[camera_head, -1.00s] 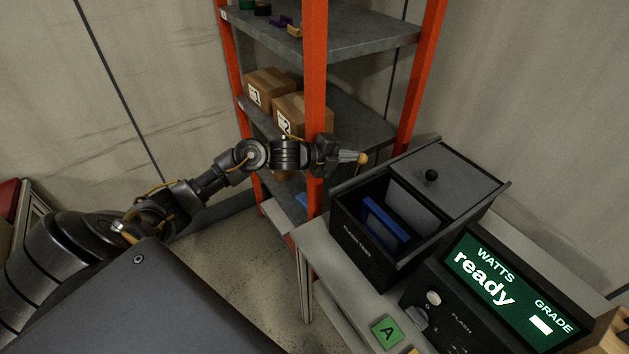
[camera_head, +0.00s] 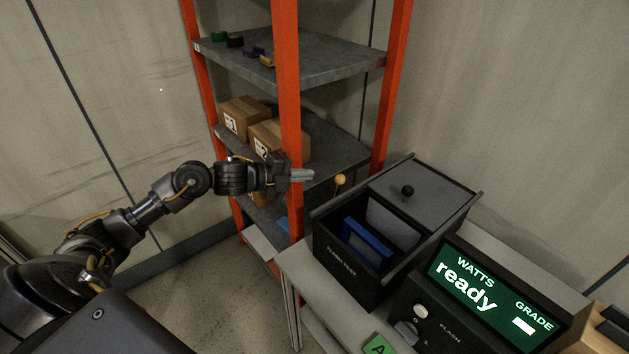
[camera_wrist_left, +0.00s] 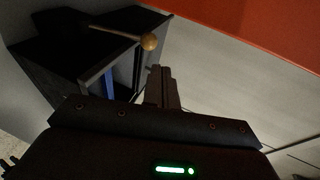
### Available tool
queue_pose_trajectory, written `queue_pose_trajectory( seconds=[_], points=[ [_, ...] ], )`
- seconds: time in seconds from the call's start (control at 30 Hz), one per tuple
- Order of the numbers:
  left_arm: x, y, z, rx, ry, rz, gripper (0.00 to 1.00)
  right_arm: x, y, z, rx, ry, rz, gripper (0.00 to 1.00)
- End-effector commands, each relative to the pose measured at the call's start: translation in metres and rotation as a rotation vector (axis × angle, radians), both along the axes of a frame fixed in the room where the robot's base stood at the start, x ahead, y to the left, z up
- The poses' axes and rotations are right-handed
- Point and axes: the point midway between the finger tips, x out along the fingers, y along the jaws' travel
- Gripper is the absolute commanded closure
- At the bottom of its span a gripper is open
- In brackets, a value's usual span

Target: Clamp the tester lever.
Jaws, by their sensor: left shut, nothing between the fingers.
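The flash tester is a black open-topped box (camera_head: 345,262) with a grey sliding lid (camera_head: 425,190) and a round black knob; a blue panel-like object (camera_head: 369,244) stands inside. The tester lever shows as a tan ball (camera_head: 340,180) behind the box's left rear edge. In the left wrist view the lever (camera_wrist_left: 149,42) is a thin rod ending in that ball. My left gripper (camera_head: 312,175) is shut and empty, a little left of the ball and apart from it. In the left wrist view its fingers (camera_wrist_left: 160,72) point up below the ball. My right gripper is not in view.
The display unit (camera_head: 480,295) reads "ready" to the right of the box. An orange-framed shelf (camera_head: 290,90) with cartons (camera_head: 245,118) stands behind my left gripper, close to it. A green "A" block (camera_head: 377,344) lies at the bench front. A wooden item (camera_head: 605,325) is at right.

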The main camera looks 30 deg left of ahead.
Motion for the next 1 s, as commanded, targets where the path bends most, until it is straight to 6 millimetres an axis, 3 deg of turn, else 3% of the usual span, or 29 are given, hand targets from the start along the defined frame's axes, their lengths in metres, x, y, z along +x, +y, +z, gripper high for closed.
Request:
queue_pose_trajectory(
  seconds=[0.13,0.33,1.0],
  points=[
    [-0.024,0.017,0.009,0.007,0.001,0.003,1.00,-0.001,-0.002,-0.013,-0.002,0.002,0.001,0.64],
    [-0.039,0.027,0.020,0.002,0.000,0.005,1.00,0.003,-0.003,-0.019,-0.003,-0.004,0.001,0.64],
    [-0.042,0.028,0.025,-0.001,0.001,0.003,1.00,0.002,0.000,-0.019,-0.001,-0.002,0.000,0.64]
  ],
)
